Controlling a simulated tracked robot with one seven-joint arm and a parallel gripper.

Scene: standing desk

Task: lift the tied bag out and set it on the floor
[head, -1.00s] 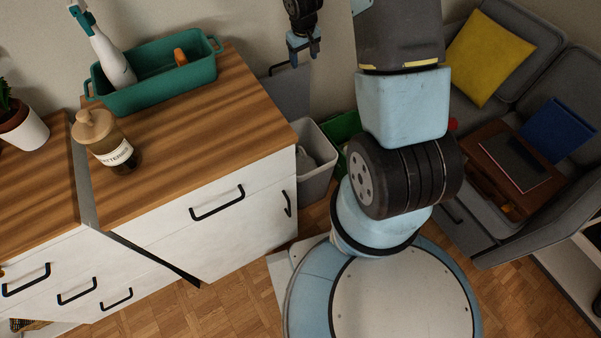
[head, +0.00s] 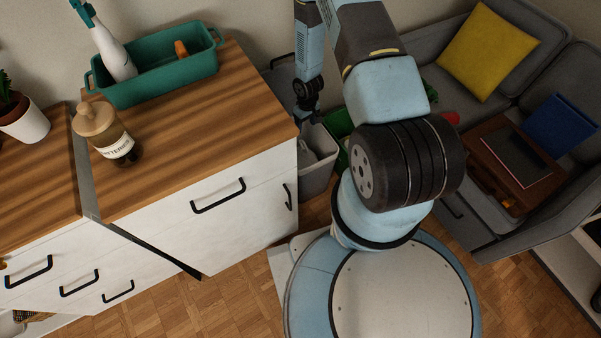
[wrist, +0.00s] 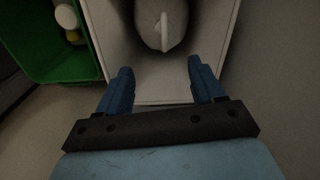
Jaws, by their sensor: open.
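The tied bag (wrist: 160,28) is a pale, rounded shape with an upright tie or knot on top. It sits inside a light grey bin (wrist: 105,47), and its upper part is cut off by the wrist view's top edge. In the head view the bin (head: 318,178) stands on the floor beside the cabinet, and part of the bag (head: 318,142) shows inside. My gripper (wrist: 162,82) is open and empty, with its two blue fingers apart over the bin's near rim, short of the bag in the picture. In the head view my gripper (head: 305,117) is over the bin.
A green crate (wrist: 50,45) with a few items stands right next to the bin; it also shows in the head view (head: 340,124). A wooden-topped cabinet (head: 240,110) is close on the bin's left. Parquet floor (head: 225,300) is clear in front of the cabinet.

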